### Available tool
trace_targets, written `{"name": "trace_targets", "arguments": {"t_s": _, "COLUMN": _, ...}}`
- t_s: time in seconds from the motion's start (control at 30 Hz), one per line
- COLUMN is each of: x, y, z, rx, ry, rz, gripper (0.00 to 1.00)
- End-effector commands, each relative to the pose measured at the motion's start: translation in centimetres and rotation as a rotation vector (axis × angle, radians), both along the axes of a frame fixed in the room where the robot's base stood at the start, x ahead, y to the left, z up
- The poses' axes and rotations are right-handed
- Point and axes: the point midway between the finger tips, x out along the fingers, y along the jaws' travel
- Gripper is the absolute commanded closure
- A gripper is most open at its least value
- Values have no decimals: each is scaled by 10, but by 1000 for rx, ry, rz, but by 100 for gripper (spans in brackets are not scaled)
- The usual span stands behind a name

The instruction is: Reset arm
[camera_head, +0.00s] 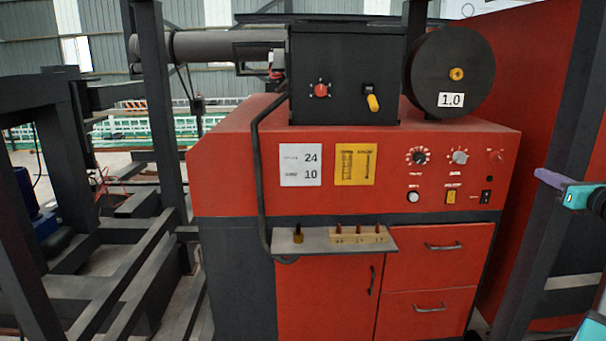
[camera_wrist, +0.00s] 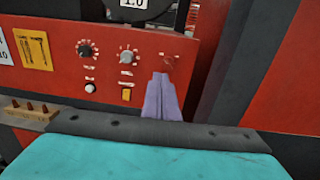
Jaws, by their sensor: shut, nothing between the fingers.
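My gripper (camera_head: 540,176) shows at the right edge of the head view, with purple fingers and a teal body. In the wrist view its purple fingers (camera_wrist: 160,80) are together and hold nothing. They appear in front of the red machine (camera_head: 230,165), near the right end of its control panel. In the head view the fingers are to the right of the panel's knobs and switches. I cannot tell the exact gap to the machine. Most of the arm is outside the head view.
A black spool (camera_head: 470,88) marked 1.0 stands on top. Dark steel frames (camera_head: 155,100) stand left; a red panel (camera_head: 545,130) stands right.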

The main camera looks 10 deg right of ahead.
Motion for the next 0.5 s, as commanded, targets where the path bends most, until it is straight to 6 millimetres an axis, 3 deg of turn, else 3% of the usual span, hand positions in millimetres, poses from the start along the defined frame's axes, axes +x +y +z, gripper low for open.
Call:
{"name": "trace_targets", "arguments": {"t_s": 0.27, "x": 27, "y": 17, "z": -30, "rx": 27, "ry": 18, "rz": 41, "gripper": 100}}
{"name": "trace_targets", "arguments": {"t_s": 0.5, "x": 66, "y": 51, "z": -78, "rx": 70, "ry": 50, "rz": 106, "gripper": 100}}
